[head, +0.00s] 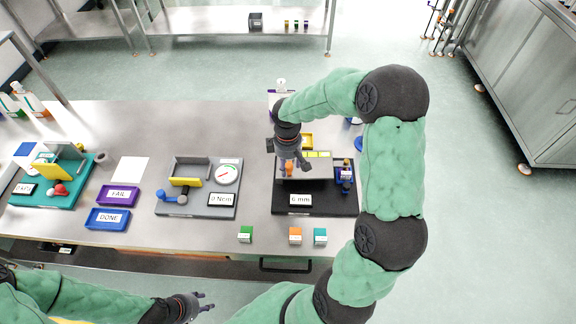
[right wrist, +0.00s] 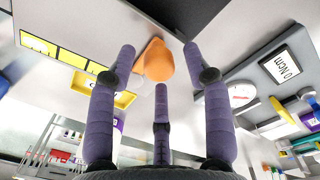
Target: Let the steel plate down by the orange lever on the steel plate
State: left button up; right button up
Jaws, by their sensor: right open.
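The steel plate (head: 318,171) is part of the black-based device with the "6 mm" display (head: 301,200), in front of a yellow-marked strip. The orange lever (head: 289,169) stands at the plate's left part, partly behind my fingers. In the right wrist view the orange lever (right wrist: 157,62) is a rounded knob on the pale plate (right wrist: 100,25). My right gripper (head: 290,163) is open above the lever, and its fingers are spread around the knob; I cannot tell whether any finger touches it. My left gripper (head: 207,301) is open and empty at the table's front, away from the device.
A grey device with a dial (head: 228,174) and a teal device (head: 45,190) stand to the left. Purple FAIL (head: 118,195) and blue DONE (head: 107,219) trays lie between them.

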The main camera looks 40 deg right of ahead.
jog(key=shift+f, duration=0.35)
jog(key=shift+c, duration=0.3)
grip_shut()
